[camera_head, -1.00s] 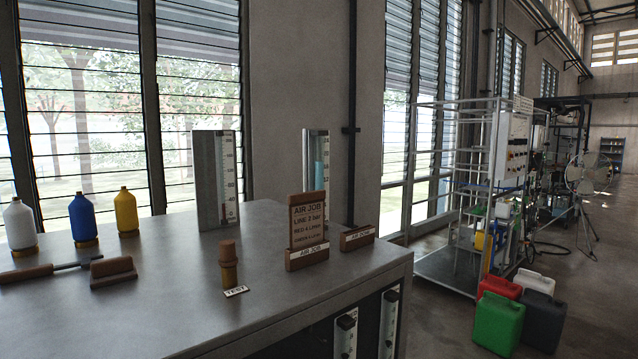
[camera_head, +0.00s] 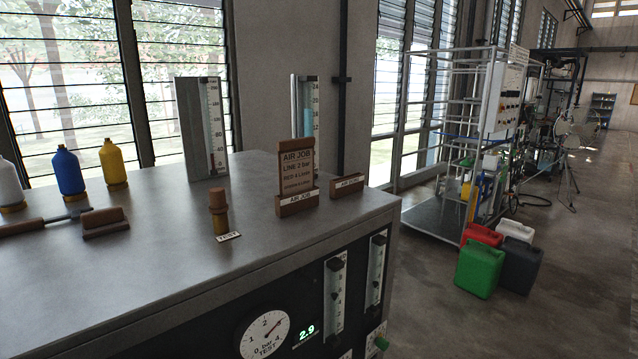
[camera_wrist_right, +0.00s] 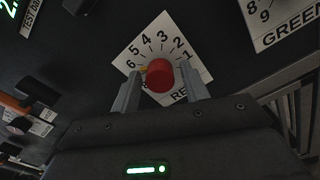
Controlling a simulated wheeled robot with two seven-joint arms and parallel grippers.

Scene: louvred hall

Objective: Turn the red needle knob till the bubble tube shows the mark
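In the head view two upright scaled tubes, the left one (camera_head: 335,295) and the right one (camera_head: 376,272), are set in the dark front panel. I cannot tell which is the bubble tube. A brown card (camera_head: 297,172) reads "AIR JOB", "LINE 2 bar" and a red line that looks like 4. My left gripper is not in view.
A round bar gauge (camera_head: 265,335) stands by a green readout of 2.9 (camera_head: 307,331). A green knob (camera_head: 381,343) is at the panel's lower right. The bench top (camera_head: 130,260) carries bottles, a brown plug (camera_head: 218,212) and two standing gauges. Jerrycans (camera_head: 480,268) stand on the floor to the right.

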